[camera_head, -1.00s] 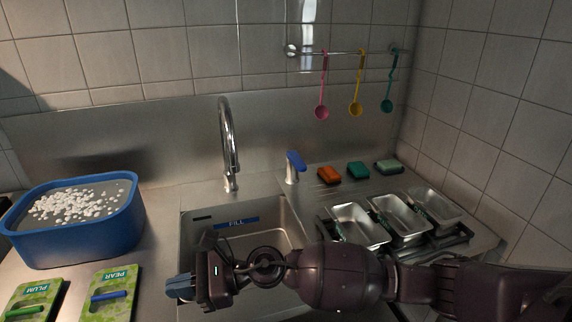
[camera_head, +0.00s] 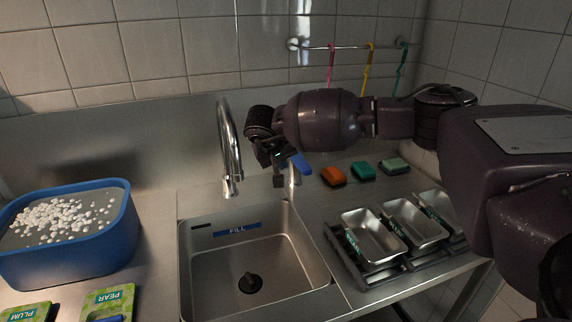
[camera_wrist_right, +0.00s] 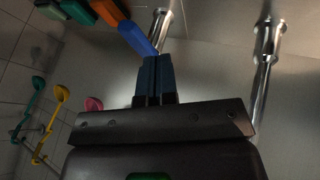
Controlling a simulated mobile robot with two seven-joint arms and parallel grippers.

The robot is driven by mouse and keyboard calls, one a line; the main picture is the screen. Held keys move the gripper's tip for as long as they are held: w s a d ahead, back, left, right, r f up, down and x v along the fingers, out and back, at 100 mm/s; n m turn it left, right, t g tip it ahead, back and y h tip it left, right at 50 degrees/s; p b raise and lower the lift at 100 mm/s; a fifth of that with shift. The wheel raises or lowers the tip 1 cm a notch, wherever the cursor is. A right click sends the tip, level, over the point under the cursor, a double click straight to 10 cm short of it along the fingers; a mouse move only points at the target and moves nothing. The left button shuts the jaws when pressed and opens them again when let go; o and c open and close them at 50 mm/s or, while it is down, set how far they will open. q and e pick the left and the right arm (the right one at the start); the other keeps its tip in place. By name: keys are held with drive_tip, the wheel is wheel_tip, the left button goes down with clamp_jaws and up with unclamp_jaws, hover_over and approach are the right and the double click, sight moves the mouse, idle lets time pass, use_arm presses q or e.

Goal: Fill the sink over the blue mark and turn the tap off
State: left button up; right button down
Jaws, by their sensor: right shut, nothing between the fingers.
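The steel sink (camera_head: 197,270) has a blue FILL mark (camera_head: 238,229) on its back wall. A black round plug or drain piece (camera_head: 250,283) sits on its bare-looking floor. The curved tap spout (camera_head: 228,150) stands behind the sink; I see no water stream below it. The tap's blue lever (camera_head: 301,164) is to its right on a short steel post. My right gripper (camera_head: 279,181) is shut and empty beside the lever. In the right wrist view its fingertips (camera_wrist_right: 155,62) are close to the lever's end (camera_wrist_right: 138,39); I cannot tell whether they touch. My left gripper is not in view.
A blue tub (camera_head: 75,256) of water with white bits stands left. Plum and pear packets (camera_head: 105,300) lie in front of it. Sponges (camera_head: 334,176) and steel trays (camera_head: 372,238) in a rack are at the right. Spoons hang from a wall rail (camera_head: 350,47).

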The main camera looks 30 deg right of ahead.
sight(301, 163)
use_arm(q)
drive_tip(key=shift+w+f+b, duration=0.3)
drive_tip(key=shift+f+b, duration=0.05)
drive_tip(key=shift+b, duration=0.05)
use_arm(e)
drive_tip(key=w+d+f+h, duration=0.1)
drive_tip(key=w+d+f, duration=0.2)
drive_tip(key=d+f, duration=0.3)
drive_tip(key=shift+d+f, duration=0.15)
drive_tip(key=shift+d, duration=0.2)
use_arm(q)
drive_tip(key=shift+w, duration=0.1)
use_arm(e)
drive_tip(key=shift+w, duration=0.1)
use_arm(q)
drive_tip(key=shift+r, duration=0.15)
use_arm(e)
drive_tip(key=shift+d, duration=0.1)
